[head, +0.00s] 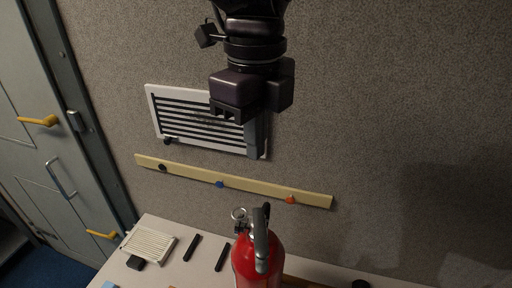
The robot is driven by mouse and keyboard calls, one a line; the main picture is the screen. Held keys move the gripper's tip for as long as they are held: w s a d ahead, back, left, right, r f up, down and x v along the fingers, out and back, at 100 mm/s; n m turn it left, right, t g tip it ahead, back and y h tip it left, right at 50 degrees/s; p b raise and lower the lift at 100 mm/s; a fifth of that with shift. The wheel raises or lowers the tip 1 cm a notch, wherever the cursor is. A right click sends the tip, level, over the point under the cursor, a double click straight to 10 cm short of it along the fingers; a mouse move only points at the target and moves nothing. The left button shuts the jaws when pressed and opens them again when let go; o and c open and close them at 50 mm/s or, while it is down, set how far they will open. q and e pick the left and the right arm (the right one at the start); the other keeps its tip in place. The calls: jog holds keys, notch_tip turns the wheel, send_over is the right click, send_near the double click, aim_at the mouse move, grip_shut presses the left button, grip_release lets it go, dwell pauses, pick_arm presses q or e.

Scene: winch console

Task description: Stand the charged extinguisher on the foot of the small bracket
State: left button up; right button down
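A red fire extinguisher (243,268) stands upright at the bottom middle of the head view, cut off by the lower edge. Its dark grey lever and a small round gauge are on top; the gauge reading is too small to make out. My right gripper (240,113) hangs from the top edge, above the extinguisher and clearly apart from it in the picture. I cannot make out whether its fingers are apart, and nothing is clearly held. My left gripper is out of view. I see no small bracket that I can identify.
The pale worktop (205,228) carries a ribbed cream panel (149,244), a black block (136,263) and two black bars (192,247). A wooden strip with pegs (262,187) and a slatted vent (180,115) are on the wall. A grey door (50,150) stands left.

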jog(key=shift+s+d+r, duration=0.15)
jog(key=shift+s+r, duration=0.05)
jog(key=shift+r, duration=0.05)
jog(key=c, duration=1.2)
grip_release()
jog(key=shift+w, duration=0.15)
jog(key=o, duration=0.8)
jog(key=shift+c, duration=0.2)
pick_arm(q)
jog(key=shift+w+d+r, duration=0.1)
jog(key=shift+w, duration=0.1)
